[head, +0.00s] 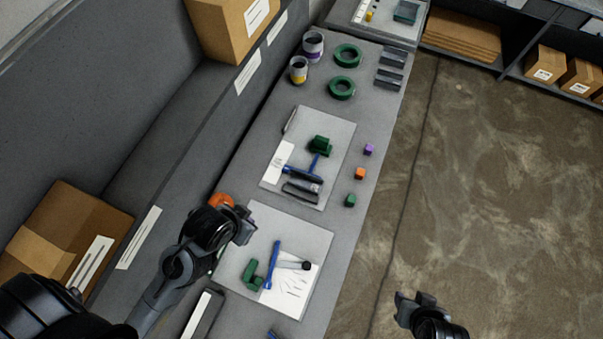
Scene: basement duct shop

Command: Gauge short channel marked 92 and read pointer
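Several dark grey channel pieces (390,77) lie in a row near the far right edge of the grey bench; no number 92 is legible on them. My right gripper (415,299) is over the floor right of the bench, open and empty.
Two mats (335,135) (310,240) hold green and blue tools and papers. Green tape rings (342,88), two cups (299,70), small coloured cubes (360,173) and an orange object (221,200) stand on the bench. Cartons (70,235) line the left ledge. The floor at right is clear.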

